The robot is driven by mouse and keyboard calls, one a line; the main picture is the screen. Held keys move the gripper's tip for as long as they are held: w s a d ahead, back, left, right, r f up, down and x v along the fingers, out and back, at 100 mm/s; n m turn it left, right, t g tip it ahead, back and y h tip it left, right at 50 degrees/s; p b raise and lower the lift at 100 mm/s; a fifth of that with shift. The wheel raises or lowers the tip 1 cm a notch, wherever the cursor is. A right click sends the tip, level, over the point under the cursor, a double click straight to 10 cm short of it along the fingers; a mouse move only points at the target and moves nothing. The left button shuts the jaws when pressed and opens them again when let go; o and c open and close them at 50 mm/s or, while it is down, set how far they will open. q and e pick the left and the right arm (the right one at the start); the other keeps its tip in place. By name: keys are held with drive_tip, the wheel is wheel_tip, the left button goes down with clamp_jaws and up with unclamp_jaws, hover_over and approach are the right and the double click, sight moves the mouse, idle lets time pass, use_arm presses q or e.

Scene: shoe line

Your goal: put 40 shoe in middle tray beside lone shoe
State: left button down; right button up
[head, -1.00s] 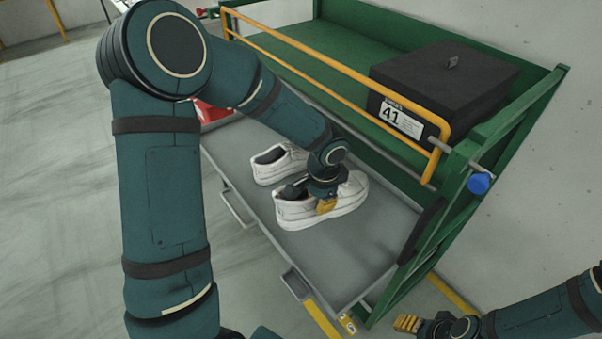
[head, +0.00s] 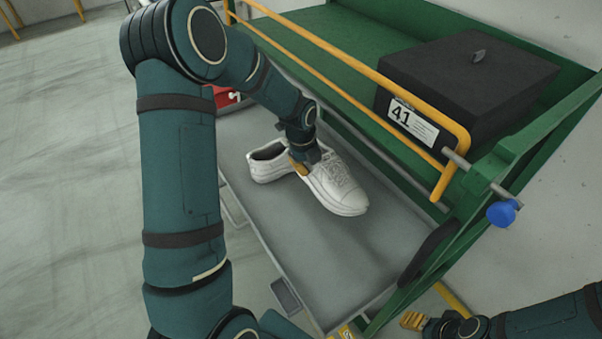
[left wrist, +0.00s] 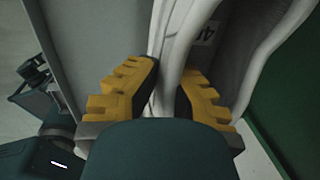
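A white laced shoe (head: 340,187) is over the grey tray (head: 290,245), toe toward the lower right. My left gripper (head: 301,166) is at its side; in the left wrist view its yellow fingers (left wrist: 170,95) close around the shoe's white side wall (left wrist: 176,50). A pale label with a partly visible number shows inside the shoe. White heel and collar (head: 266,162) show left of the gripper, seemingly the other shoe, overlapped by the held one. Any gap between shoes or under the held shoe is unclear. My right gripper (head: 412,320) is at the bottom right, away from the shoes, finger gap unclear.
A black box (head: 470,85) marked 41 stands on the green shelf above, behind a yellow rail (head: 350,80). A red item (head: 226,97) lies beyond the tray's far end. The near part of the tray is clear. A blue knob (head: 502,213) sticks out at right.

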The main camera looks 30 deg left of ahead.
use_arm(q)
drive_tip(key=shift+w+a+f, duration=0.1)
drive_tip(key=shift+w+a, duration=0.05)
drive_tip(key=shift+f, duration=0.4)
drive_tip(key=shift+m, duration=0.3)
wheel_tip(320, 180, down, 9)
drive_tip(key=shift+w+f+b, duration=0.1)
drive_tip(key=shift+b, duration=0.95)
drive_tip(key=shift+f, duration=0.1)
drive_tip(key=c, duration=1.1)
unclamp_jaws()
drive_tip(key=shift+c, duration=0.2)
